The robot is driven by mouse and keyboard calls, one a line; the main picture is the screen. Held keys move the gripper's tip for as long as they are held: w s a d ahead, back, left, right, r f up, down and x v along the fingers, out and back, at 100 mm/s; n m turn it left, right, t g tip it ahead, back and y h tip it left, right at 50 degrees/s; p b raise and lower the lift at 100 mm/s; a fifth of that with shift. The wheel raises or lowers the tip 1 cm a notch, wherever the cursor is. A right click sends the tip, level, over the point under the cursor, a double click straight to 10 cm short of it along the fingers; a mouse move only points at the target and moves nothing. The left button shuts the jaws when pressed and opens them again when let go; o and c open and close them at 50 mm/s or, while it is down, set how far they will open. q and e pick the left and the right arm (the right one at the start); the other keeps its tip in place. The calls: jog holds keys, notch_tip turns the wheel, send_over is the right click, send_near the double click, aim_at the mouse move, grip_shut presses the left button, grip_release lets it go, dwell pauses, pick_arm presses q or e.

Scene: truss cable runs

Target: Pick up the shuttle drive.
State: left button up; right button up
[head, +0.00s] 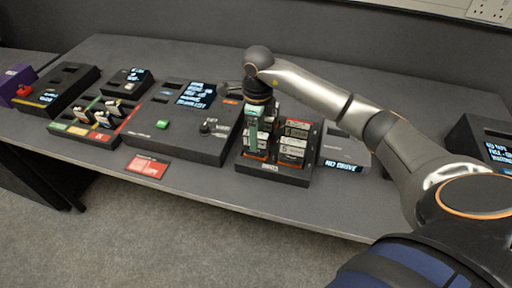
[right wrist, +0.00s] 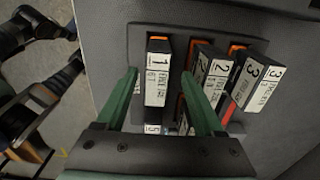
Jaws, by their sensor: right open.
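A black rack (head: 272,179) on the table holds several labelled drives. My right gripper (head: 258,140) points down over its left part. In the right wrist view its green fingers (right wrist: 166,95) are open, one on each side of the drive labelled 1 (right wrist: 157,75), which stands in the rack with an orange end. I cannot see whether the fingers touch it. Drives labelled 2 (right wrist: 205,75) and 3 (right wrist: 255,80) stand beside it to the right. The small label text is too blurred to show which is the shuttle drive. My left gripper is not in view.
A large dark console (head: 180,143) with a green button stands left of the rack. A grey unit reading "NO DRIVE" (head: 343,166) stands close on its right. A tray with several small drives (head: 75,129) and a red card (head: 148,166) are farther left.

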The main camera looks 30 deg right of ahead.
aim_at(262, 154)
jog(key=f, duration=0.4)
jog(key=shift+a+f, duration=0.2)
jog(key=shift+f, duration=0.05)
jog(key=shift+c, duration=0.2)
grip_shut()
jog(key=shift+r, duration=0.1)
dwell(0.3)
